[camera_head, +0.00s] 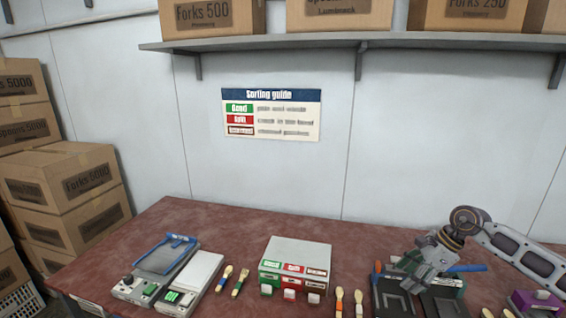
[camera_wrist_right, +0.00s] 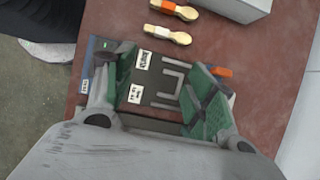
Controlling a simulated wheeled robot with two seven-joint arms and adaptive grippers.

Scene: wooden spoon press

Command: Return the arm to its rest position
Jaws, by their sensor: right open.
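My right gripper (camera_head: 428,262) hangs over the right part of the red-brown table (camera_head: 215,228), above a dark press fixture (camera_head: 393,296). In the right wrist view the gripper's two green-padded fingers (camera_wrist_right: 160,88) are spread wide with nothing held between them. The dark fixture (camera_wrist_right: 150,97) with white labels shows beyond and between the fingers. My arm comes in from the right edge of the head view. My left gripper is out of view.
A sorting box (camera_head: 300,252) with green, red and brown labelled slots stands mid-table. Two wooden spoons (camera_head: 339,300) lie right of it, and two more (camera_head: 225,277) lie left. A blue-framed device (camera_head: 165,258) and a white scale (camera_head: 196,275) stand at left. A shelf (camera_head: 330,41) runs above.

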